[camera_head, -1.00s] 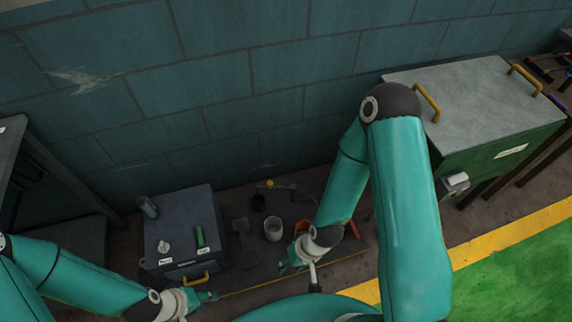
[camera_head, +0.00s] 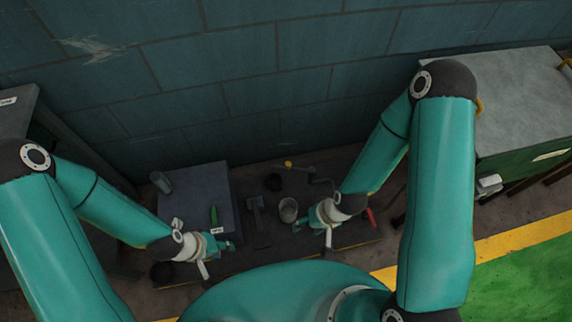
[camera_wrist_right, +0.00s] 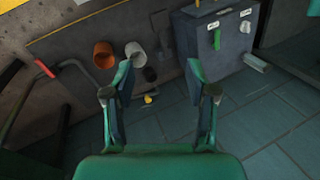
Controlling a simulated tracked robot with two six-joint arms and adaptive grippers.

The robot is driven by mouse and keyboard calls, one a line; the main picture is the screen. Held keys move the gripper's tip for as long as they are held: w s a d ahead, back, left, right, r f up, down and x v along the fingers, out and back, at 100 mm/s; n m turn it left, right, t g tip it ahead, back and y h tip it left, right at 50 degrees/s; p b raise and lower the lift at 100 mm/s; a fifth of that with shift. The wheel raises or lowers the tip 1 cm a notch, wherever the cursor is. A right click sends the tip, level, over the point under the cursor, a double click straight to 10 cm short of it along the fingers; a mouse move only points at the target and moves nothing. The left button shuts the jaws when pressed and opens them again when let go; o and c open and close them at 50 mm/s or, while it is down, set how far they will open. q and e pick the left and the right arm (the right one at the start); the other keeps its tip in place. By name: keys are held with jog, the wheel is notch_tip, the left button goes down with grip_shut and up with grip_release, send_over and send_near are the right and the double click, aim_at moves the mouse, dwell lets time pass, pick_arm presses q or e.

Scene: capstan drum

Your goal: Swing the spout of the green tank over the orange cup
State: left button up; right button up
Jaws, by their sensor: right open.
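The orange cup (camera_wrist_right: 103,55) stands on the dark mat in the right wrist view, left of a white cup (camera_wrist_right: 135,52). In the head view my right gripper and arm hide it. A green-sided tank with a grey top (camera_head: 520,160) stands at the right of the head view. A small light fitting (camera_head: 489,184) is on its side; I cannot tell whether this is the spout. My right gripper (camera_wrist_right: 160,88) is open and empty, above the floor. It also shows in the head view (camera_head: 316,216). My left gripper (camera_head: 228,245) is beside the grey box, its fingers too small to read.
A grey box (camera_head: 192,180) with a green lever (camera_wrist_right: 216,40) stands left of the cups. A dark cup (camera_wrist_right: 150,74), a crank with a yellow knob (camera_wrist_right: 149,99) and a bent bar with a red grip (camera_wrist_right: 44,68) are nearby. The wall is close behind.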

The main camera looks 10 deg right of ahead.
jog(key=w+d+f+m+b, duration=0.3)
jog(key=w+f+m+b, duration=0.2)
jog(key=w+f+b, duration=0.35)
jog(key=m+t+b, duration=0.3)
jog(key=m+b, duration=1.6)
jog(key=b, duration=0.6)
send_near(289, 164)
jog(key=shift+h, duration=0.4)
jog(key=b+x, duration=0.2)
jog(key=x, duration=0.1)
jog(key=b+x, duration=0.2)
jog(key=x, duration=0.1)
jog(key=b+x, duration=0.2)
jog(key=x, duration=0.1)
jog(key=shift+w+a, duration=0.15)
jog(key=shift+a, duration=0.25)
jog(key=shift+c, duration=0.3)
grip_shut()
